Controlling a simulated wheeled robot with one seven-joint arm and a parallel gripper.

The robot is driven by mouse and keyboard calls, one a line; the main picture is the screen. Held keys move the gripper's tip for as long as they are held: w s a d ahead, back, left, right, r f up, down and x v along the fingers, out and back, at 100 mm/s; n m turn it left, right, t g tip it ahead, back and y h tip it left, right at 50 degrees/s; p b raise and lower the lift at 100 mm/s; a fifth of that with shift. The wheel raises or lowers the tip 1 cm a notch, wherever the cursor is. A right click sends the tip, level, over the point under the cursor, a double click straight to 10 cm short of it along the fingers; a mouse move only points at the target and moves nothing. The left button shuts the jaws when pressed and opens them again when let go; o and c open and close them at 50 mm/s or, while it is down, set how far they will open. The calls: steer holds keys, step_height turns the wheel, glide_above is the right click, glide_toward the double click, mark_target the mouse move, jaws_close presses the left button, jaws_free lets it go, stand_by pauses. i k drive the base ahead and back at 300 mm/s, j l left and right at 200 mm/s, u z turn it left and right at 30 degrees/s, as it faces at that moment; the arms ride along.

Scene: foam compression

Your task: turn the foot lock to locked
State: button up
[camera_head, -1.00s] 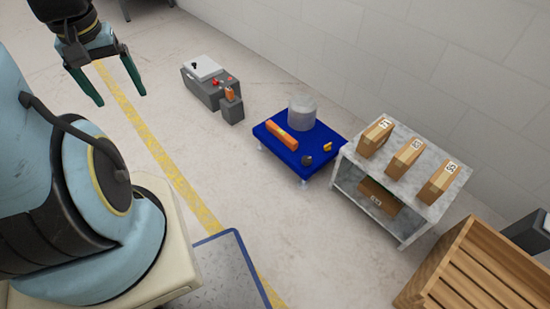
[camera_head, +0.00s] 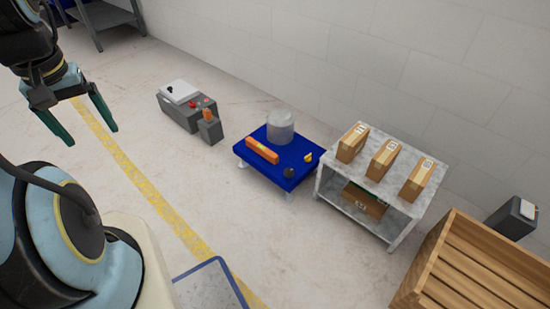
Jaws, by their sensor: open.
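My gripper (camera_head: 90,137) is at the upper left, its two green fingers spread and nothing between them. It hangs over bare floor, well apart from the low blue platform (camera_head: 245,154) on short light feet. On the platform are a clear grey cylinder (camera_head: 280,127), an orange bar (camera_head: 262,151), a black knob-like part (camera_head: 288,173) and a small yellow part (camera_head: 308,157). No part can be clearly told as the foot lock at this size, and its setting cannot be read.
A grey control box (camera_head: 183,111) with a small post (camera_head: 209,128) stands left of the platform. A grey shelf (camera_head: 400,210) with several cartons and a wooden crate (camera_head: 480,265) stand to the right. A wall runs behind. Floor in front of the platform is clear.

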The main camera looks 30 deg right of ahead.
mark_target(308, 158)
steer(key=i+l, duration=0.25)
steer(key=l, duration=0.2)
steer(key=i+l, duration=0.2)
steer(key=l, duration=0.2)
steer(key=i+l, duration=0.25)
steer(key=l, duration=0.2)
